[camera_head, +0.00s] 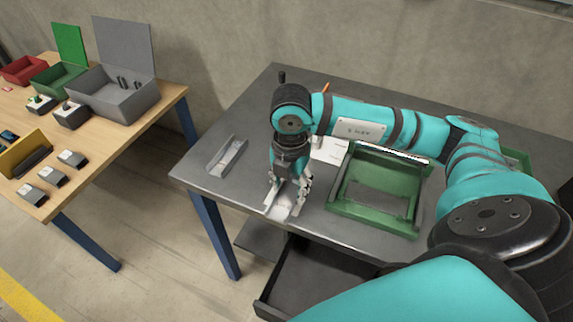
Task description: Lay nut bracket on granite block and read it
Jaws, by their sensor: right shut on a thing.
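My right gripper (288,193) points down over the front left part of the grey table. It is shut on a pale metal piece (281,211), which looks like the nut bracket and is partly hidden by the fingers. The piece is at or just above the table top; I cannot tell if it touches. I cannot make out the granite block for certain. A grey metal channel-shaped piece (227,158) lies on the table to the left of the gripper. My left gripper is not in view.
A green tray (372,219) sits right of the gripper, with white paper (330,149) behind. An open drawer (310,285) juts out below the front edge. A wooden table (125,128) with bins stands left, across a gap. My arm covers the right side.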

